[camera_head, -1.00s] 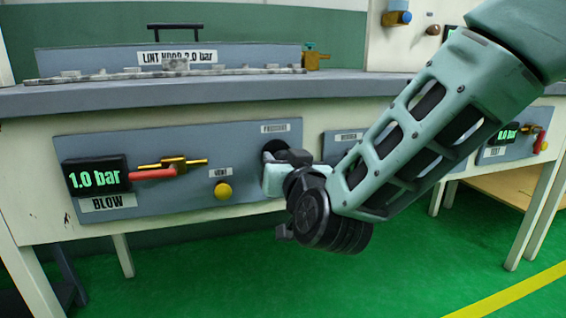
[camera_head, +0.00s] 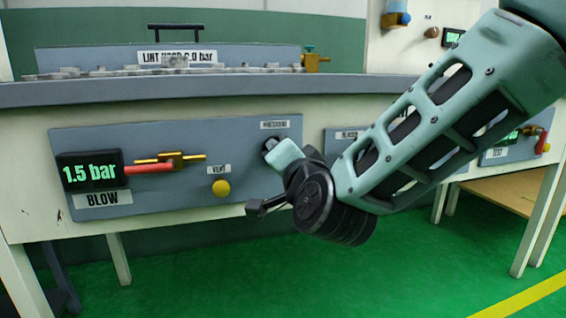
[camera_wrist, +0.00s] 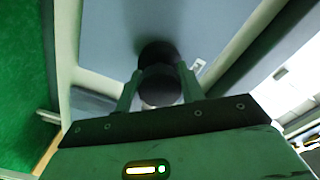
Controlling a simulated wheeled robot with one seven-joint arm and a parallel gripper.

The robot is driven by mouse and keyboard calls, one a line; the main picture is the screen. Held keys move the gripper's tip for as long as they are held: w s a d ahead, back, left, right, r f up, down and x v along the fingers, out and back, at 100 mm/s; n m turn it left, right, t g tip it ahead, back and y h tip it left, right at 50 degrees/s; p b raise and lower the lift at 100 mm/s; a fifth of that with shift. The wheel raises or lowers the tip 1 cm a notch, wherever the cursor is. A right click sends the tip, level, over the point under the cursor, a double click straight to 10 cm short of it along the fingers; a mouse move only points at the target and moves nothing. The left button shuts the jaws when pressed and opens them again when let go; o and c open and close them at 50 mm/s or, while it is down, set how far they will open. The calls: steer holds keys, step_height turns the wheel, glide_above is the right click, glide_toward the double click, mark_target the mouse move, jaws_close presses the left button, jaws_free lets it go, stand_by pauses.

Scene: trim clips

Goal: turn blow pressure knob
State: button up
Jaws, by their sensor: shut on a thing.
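The blow pressure knob is a black round knob (camera_wrist: 159,58) on the blue-grey BLOW panel (camera_head: 140,200). In the head view it is mostly hidden behind my gripper (camera_head: 276,151), below the PRESSURE label (camera_head: 274,125). In the wrist view my gripper (camera_wrist: 158,88) has one finger on each side of the knob and is shut on it. The green display (camera_head: 90,173) at the left of the panel reads 1.5 bar.
A red-handled brass valve (camera_head: 155,165) and a yellow VENT button (camera_head: 221,188) sit left of my gripper on the same panel. The bench top (camera_head: 200,92) runs above. Another panel (camera_head: 340,140) is partly behind my arm.

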steer(key=shift+m, duration=0.4)
steer(key=o, duration=1)
steer(key=shift+c, duration=0.2)
steer(key=b+v, duration=0.3)
steer(key=v, duration=1.4)
steer(key=shift+s+b, duration=0.2)
steer(key=shift+b, duration=0.1)
steer(key=shift+r, duration=0.1)
